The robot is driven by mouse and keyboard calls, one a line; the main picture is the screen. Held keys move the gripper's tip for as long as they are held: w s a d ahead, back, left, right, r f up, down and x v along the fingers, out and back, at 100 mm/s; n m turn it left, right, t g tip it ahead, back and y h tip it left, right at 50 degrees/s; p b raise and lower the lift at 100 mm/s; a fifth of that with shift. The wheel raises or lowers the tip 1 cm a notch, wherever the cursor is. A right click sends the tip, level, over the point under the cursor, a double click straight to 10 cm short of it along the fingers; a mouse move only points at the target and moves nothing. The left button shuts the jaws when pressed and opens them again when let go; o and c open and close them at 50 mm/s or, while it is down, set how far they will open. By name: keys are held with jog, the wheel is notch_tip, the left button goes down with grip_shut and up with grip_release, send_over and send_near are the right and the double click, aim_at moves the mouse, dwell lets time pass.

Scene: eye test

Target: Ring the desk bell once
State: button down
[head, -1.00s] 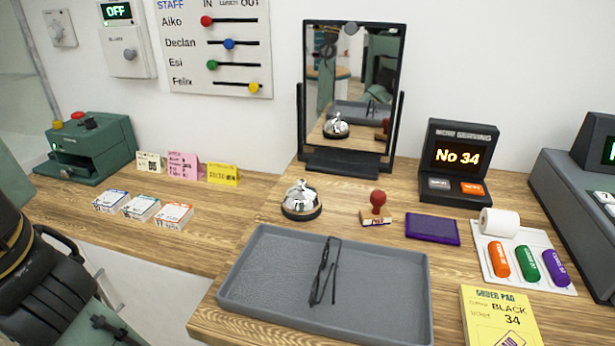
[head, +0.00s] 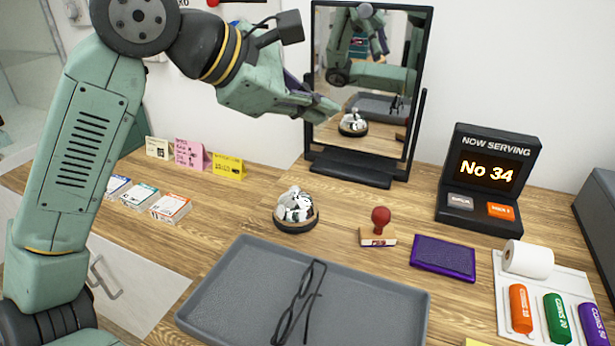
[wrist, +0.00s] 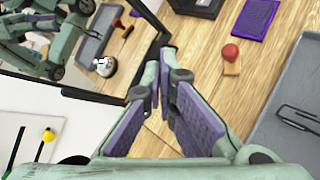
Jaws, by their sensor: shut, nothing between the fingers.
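The desk bell (head: 296,207) is a shiny silver dome on a dark round base. It stands on the wooden counter behind the grey tray and left of the stamp. My gripper (head: 322,108) is shut and empty, in the air above the bell in the picture, in front of the mirror and apart from the bell. In the wrist view my gripper (wrist: 167,84) shows its fingers together. That view shows the bell only as a reflection; the bell itself seems hidden behind the fingers.
A framed mirror (head: 420,120) stands behind the bell and reflects it. The red-handled stamp (head: 380,222), purple ink pad (head: 443,257) and number display (head: 490,170) stand to the right. The grey tray (head: 235,290) with glasses (head: 300,300) lies in front.

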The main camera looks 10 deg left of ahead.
aim_at(297, 191)
jog(key=a+f+y, duration=0.1)
jog(key=w+a+f+y, duration=0.1)
jog(key=a, duration=0.1)
jog(key=shift+w+a+f+n+y, duration=0.2)
jog(key=shift+f+n+y, duration=0.05)
jog(key=shift+n+y, duration=0.05)
notch_tip(297, 191, down, 9)
jog(key=b, duration=0.6)
jog(key=shift+b, duration=0.3)
dwell(1.0)
jog(key=shift+f+b, duration=0.35)
jog(key=shift+b, duration=0.15)
jog(key=shift+f+b, duration=0.45)
dwell(0.5)
jog(key=shift+r, duration=0.1)
jog(key=shift+r+p, duration=0.55)
jog(key=shift+r, duration=0.25)
